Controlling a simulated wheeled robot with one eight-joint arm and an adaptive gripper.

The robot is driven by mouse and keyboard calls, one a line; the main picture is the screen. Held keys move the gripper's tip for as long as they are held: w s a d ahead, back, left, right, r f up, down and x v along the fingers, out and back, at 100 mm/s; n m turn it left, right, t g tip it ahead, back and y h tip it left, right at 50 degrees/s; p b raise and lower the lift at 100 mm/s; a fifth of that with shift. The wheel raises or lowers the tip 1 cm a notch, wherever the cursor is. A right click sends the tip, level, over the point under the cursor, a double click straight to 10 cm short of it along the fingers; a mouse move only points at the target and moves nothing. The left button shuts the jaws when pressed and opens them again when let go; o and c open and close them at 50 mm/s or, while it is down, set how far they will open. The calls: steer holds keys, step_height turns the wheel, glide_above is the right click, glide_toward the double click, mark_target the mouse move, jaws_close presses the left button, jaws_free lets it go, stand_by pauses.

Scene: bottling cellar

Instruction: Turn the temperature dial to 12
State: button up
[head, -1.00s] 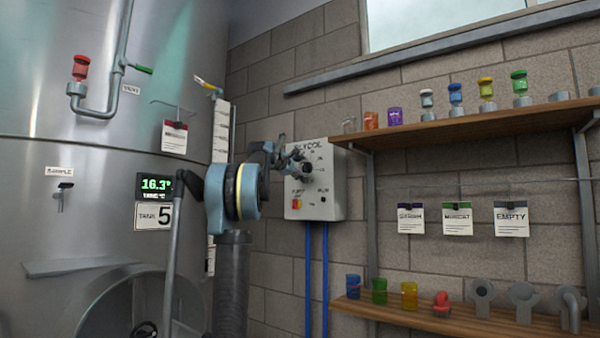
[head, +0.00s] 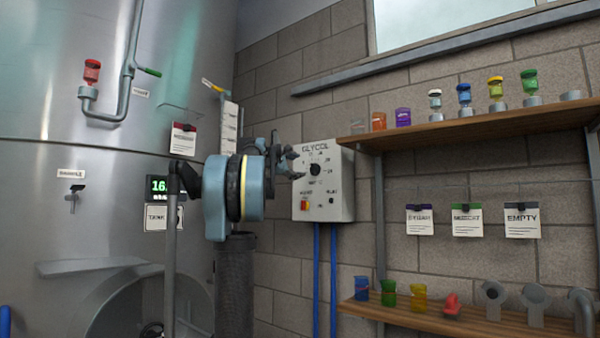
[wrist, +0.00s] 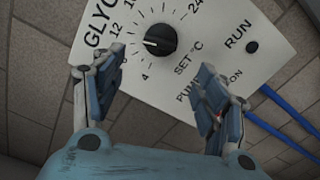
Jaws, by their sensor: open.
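The temperature dial is a round black knob (head: 315,170) on the front of the pale GLYCOL control box (head: 342,190). In the wrist view the dial (wrist: 160,40) shows whole, with a white pointer line aimed left, seemingly between the 8 and the 12 of its printed scale. My gripper (head: 295,161) is open and empty, just left of the dial in the head view and apart from it. In the wrist view my gripper's fingers (wrist: 150,75) are spread, their tips below and to either side of the dial.
The box also bears a red-yellow pump switch (head: 305,205) and a dark RUN spot (wrist: 252,47). Blue pipes (head: 325,280) run down below it. A wooden shelf (head: 460,130) with jars is close on the right. A steel tank (head: 80,220) stands left.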

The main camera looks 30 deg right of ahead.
steer(key=shift+v, duration=0.85)
steer(key=s+a+f+m+g+y, duration=0.1)
steer(key=s+a+f+y, duration=0.4)
steer(key=s+a+f, duration=0.7)
steer(key=s+a+f+m+g+y, duration=0.2)
steer(key=s+a+f, duration=1.1)
steer(key=f, duration=2.1)
steer(key=s+a+f+m+g+y, duration=0.1)
steer(key=s+a+f+m+y, duration=0.4)
steer(key=f, duration=1.9)
steer(key=s+a+y, duration=0.4)
steer(key=s+a, duration=0.3)
steer(key=a, duration=0.3)
steer(key=shift+s+a+g+y, duration=0.3)
steer(key=shift+s+a, duration=0.1)
steer(key=shift+w, duration=0.1)
steer(key=shift+w+f, duration=0.2)
steer(key=shift+w, duration=0.15)
